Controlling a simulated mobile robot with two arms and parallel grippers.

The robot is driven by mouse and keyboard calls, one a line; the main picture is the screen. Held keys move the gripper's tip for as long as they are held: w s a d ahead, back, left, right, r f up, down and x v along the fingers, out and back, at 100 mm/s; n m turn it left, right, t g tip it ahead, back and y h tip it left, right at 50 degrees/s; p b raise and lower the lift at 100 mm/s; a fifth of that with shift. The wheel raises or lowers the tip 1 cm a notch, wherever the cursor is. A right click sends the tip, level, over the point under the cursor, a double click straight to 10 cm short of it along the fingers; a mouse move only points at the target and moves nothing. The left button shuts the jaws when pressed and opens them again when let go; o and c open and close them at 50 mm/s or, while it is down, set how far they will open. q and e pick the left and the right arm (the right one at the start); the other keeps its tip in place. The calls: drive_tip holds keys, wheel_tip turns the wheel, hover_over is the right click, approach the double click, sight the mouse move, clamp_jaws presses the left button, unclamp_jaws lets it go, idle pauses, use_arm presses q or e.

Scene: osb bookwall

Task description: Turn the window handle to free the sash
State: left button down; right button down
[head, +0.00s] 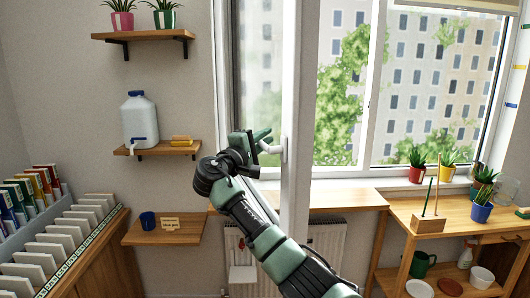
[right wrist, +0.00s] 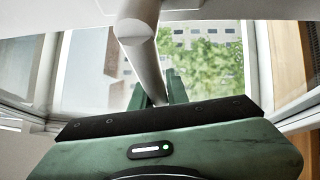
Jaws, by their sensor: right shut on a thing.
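The white window handle (head: 275,149) is on the room side of the white sash frame (head: 297,95). The handle sticks out to the left, roughly level, in the head view. My right gripper (head: 262,138) is shut on it, with its green fingers around the lever. In the right wrist view, the handle (right wrist: 145,55) runs down between the fingertips of my right gripper (right wrist: 160,92). The sash looks swung into the room, as its lower end crosses in front of the sill. My left gripper is not in view.
The sill (head: 345,198) runs below the window. A side table (head: 400,213) with plants and a pencil pot stands right. A shelf with a water dispenser (head: 139,120) and a lower shelf with a blue mug (head: 148,221) are left. A radiator (head: 327,240) is below the sill.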

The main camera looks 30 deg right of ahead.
drive_tip(key=c, duration=1.4)
unclamp_jaws()
drive_tip(key=b+v, duration=0.2)
drive_tip(key=v, duration=0.6)
drive_tip(key=shift+d+b, duration=0.1)
drive_tip(key=shift+b, duration=0.2)
